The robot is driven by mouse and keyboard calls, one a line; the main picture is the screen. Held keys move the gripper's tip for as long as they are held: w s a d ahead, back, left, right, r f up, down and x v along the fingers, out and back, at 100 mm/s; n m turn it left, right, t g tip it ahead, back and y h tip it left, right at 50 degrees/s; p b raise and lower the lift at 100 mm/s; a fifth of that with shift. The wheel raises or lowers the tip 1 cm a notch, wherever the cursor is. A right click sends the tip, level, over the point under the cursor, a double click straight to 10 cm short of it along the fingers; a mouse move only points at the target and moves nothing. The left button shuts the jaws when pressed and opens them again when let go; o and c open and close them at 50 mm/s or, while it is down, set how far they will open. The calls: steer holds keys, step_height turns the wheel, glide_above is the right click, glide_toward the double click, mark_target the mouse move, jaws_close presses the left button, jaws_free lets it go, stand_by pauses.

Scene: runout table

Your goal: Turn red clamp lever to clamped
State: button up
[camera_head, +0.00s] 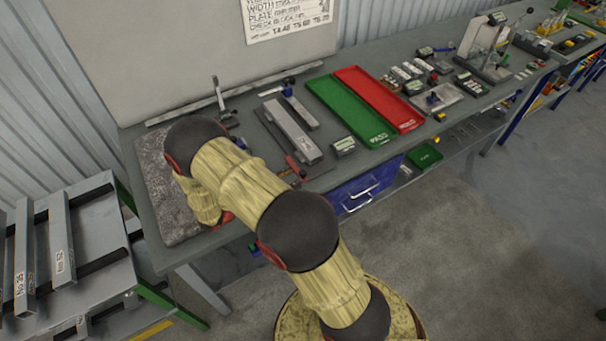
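A small red, lever-like part (294,164) lies beside the near end of a long grey bar fixture (290,131) on the table. It may be the red clamp lever, but it is too small to tell its position. My arm, in pale yellow and black segments, reaches from the bottom of the picture over the table's left end. My gripper is hidden behind my own arm, so its fingers do not show.
A dark granite plate (158,190) lies under my arm at the left. A green tray (350,108) and a red tray (379,98) lie right of the fixture. A steel rack (75,255) stands at lower left.

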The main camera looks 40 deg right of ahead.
mark_target(296, 166)
steer(key=shift+x, duration=2.7)
steer(key=c, duration=0.3)
jaws_close()
